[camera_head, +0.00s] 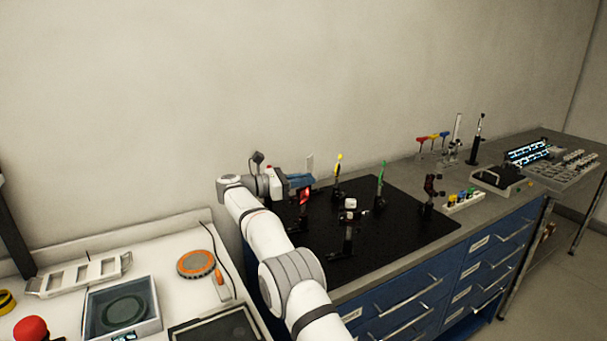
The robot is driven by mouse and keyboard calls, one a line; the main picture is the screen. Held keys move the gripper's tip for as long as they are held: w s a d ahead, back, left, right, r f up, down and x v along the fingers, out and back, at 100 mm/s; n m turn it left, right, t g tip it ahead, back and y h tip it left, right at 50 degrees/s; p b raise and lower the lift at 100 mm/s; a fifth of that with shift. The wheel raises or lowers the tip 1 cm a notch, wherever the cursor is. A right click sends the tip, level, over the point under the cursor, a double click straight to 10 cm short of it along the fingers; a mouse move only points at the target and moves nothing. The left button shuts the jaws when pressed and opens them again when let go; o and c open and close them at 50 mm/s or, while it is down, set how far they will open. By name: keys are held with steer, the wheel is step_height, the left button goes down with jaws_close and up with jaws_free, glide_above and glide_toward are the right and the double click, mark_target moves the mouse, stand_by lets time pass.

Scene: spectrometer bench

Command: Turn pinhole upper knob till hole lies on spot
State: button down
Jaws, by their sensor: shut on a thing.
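My arm reaches in from the bottom and ends at the left side of the black breadboard (370,244). My gripper (301,182), small and dark blue in this view, is at the top of a dark mount with a red glowing spot (305,196), which I take to be the pinhole mount. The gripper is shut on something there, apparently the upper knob. The knob is too small and covered to make out. I cannot tell from here where the hole lies relative to the spot.
A white bench with a clear-lidded box (122,306) is at left. The breadboard's front right is clear.

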steer(key=shift+r, duration=0.1)
stand_by(0.3)
steer(key=c, duration=1.4)
jaws_free()
steer(key=shift+c, duration=0.2)
step_height(320, 180, up, 10)
steer(key=p, duration=0.7)
